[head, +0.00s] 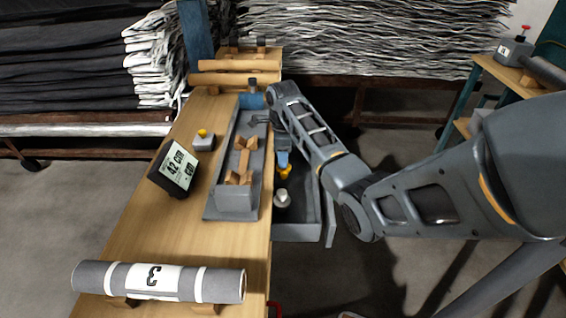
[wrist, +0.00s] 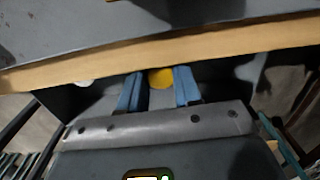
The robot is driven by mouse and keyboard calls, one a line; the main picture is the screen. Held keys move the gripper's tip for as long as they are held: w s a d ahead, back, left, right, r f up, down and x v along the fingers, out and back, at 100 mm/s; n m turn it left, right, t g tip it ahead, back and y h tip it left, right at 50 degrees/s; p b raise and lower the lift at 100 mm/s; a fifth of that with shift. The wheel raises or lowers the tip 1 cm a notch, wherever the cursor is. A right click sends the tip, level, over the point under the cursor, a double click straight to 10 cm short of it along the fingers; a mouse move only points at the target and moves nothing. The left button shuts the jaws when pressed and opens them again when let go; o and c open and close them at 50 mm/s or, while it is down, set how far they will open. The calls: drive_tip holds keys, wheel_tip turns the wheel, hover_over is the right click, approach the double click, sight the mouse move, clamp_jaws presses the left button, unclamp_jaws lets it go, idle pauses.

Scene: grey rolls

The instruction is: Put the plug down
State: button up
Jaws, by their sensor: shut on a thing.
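The plug, a small yellow piece (head: 284,172), shows just below my gripper (head: 283,158) in the head view. My gripper points down over the open grey drawer (head: 298,232) at the bench's right side. In the wrist view the yellow plug (wrist: 161,78) sits between the two blue fingers of my gripper (wrist: 159,88), which is shut on it. The plug's lower part is hidden. I cannot tell whether it touches the drawer floor.
A grey knob-like piece with a pale top (head: 282,198) stands in the drawer close by. The bench edge runs close to my gripper.

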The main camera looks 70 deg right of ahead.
drive_tip(key=shift+f, duration=1.45)
drive_tip(key=o, duration=0.9)
drive_tip(key=shift+c, duration=0.2)
wheel_tip(320, 180, up, 12)
